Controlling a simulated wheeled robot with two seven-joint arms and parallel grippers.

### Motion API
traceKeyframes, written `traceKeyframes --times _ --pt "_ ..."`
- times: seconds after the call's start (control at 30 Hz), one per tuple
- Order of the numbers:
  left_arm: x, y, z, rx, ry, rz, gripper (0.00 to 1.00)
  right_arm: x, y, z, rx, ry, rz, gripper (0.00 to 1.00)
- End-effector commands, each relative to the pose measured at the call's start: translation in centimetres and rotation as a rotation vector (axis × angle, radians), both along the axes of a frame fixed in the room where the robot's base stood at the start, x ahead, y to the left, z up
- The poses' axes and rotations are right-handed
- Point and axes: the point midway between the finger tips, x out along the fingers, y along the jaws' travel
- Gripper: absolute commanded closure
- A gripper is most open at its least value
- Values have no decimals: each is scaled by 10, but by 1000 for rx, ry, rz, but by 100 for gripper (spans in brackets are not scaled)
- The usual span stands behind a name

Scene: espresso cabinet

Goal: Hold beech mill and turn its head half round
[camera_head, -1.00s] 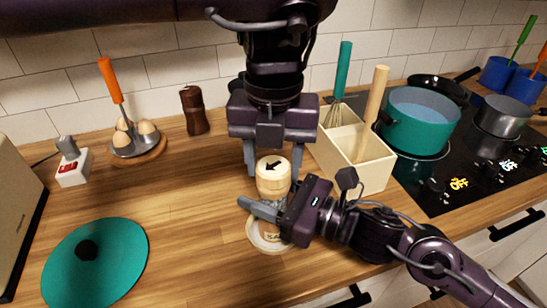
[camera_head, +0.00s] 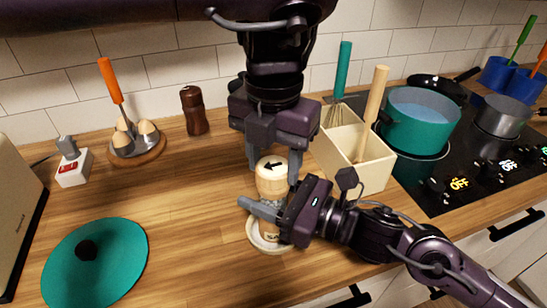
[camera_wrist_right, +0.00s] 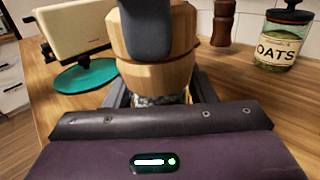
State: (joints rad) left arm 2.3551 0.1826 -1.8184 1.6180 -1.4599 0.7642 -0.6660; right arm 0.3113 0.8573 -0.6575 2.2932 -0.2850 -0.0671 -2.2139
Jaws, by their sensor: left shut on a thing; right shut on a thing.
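The beech mill stands upright, its pale wooden head (camera_head: 271,180) on top with a black arrow pointing left. Below is a clear speckled section, then a base with a partly hidden label. My left gripper (camera_head: 273,172) comes down from above and is shut on the head, one finger on each side. My right gripper (camera_head: 268,213) reaches in from the right and is shut on the body below the head. In the right wrist view the head (camera_wrist_right: 155,78) is close, with a grey left-gripper finger across it; the right fingertips are hidden behind the mill.
The mill stands on a round pale base (camera_head: 256,240). A cream utensil box (camera_head: 360,165) stands close on the right, before the teal pot (camera_head: 421,118) and hob. A dark mill (camera_head: 194,112) and egg stand (camera_head: 137,145) are behind left; a teal lid (camera_head: 95,265) lies front left. An oats jar (camera_wrist_right: 278,45) also shows.

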Motion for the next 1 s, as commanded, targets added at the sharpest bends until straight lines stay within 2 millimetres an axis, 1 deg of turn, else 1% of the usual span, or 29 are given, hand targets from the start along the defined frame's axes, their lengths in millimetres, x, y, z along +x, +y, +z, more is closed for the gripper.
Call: traceKeyframes --times 0.13,0.17,0.3,0.33,0.57,0.67,0.77,0.87,1.0 --pt "0 0 0 0 -1 2 75 0 0 0 0 1 0 87" --pt "0 0 0 0 -1 2 49 0 0 0 0 1 0 87" --pt "0 0 0 0 -1 2 31 0 0 0 0 1 0 87" --pt "0 0 0 0 -1 2 30 0 0 0 0 1 0 87" --pt "0 0 0 0 0 2 30 0 0 0 -1 0 0 87" --pt "0 0 4 0 -2 3 30 0 0 0 -1 0 0 87" --pt "1 0 15 2 -5 4 30 0 0 0 -1 0 0 87" --pt "1 0 33 2 -8 5 30 0 0 0 -1 0 0 87" --pt "1 0 63 4 -10 6 30 0 0 0 -1 0 0 87"
